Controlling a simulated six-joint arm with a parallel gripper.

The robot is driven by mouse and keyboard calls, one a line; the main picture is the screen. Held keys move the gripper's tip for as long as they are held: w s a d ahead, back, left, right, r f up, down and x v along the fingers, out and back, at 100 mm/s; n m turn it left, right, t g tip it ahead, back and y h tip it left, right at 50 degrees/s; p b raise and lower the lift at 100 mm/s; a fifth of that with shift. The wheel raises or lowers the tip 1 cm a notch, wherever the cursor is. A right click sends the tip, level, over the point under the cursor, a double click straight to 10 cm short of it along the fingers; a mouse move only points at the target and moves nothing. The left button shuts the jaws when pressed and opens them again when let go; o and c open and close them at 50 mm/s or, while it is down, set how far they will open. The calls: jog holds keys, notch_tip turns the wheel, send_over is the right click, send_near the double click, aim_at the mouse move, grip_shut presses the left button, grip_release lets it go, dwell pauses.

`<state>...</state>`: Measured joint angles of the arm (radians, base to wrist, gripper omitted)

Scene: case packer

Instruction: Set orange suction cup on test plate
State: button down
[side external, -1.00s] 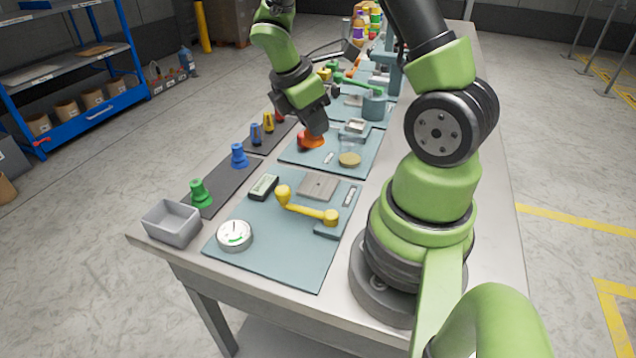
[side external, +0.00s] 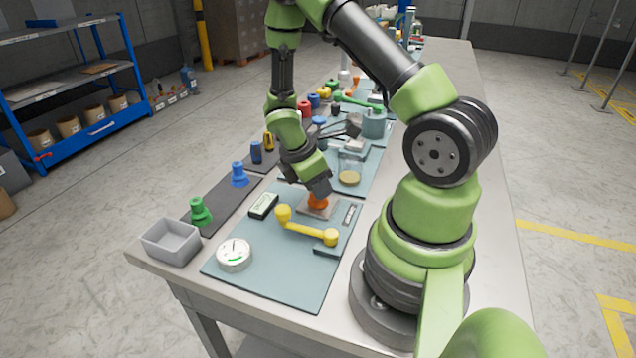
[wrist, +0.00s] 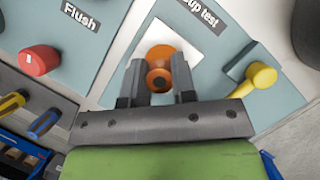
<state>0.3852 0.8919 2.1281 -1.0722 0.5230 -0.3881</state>
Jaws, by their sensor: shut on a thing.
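The orange suction cup (side external: 318,202) is between the fingers of my gripper (side external: 318,190), which is shut on it. The wrist view also shows the orange cup (wrist: 161,60) between the two dark fingertips (wrist: 158,82). The test plate (side external: 304,211) is a flat grey square on the near blue-green mat, and it looks pale in the wrist view (wrist: 207,48), beside a label ending "up test". The cup is over the plate, near its middle. I cannot tell whether its underside touches the plate.
A yellow lever (side external: 305,229) stands close in front of the plate. Green (side external: 200,211) and blue (side external: 239,174) cups stand on the dark strip at left.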

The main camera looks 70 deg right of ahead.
jog(key=shift+f, duration=0.15)
jog(key=c, duration=0.9)
grip_release()
jog(key=shift+c, duration=0.2)
jog(key=v, duration=1.2)
jog(key=s+a+r+m+t+y, duration=0.2)
jog(key=s+a+r+m+t, duration=0.2)
jog(key=a+r+m+t, duration=0.1)
jog(key=s+a+r+m+t+y, duration=0.3)
jog(key=s+a+r+m+t, duration=0.2)
jog(key=a+r+m, duration=0.3)
notch_tip(320, 180, up, 3)
jog(key=shift+a+r, duration=0.1)
jog(key=shift+a, duration=0.4)
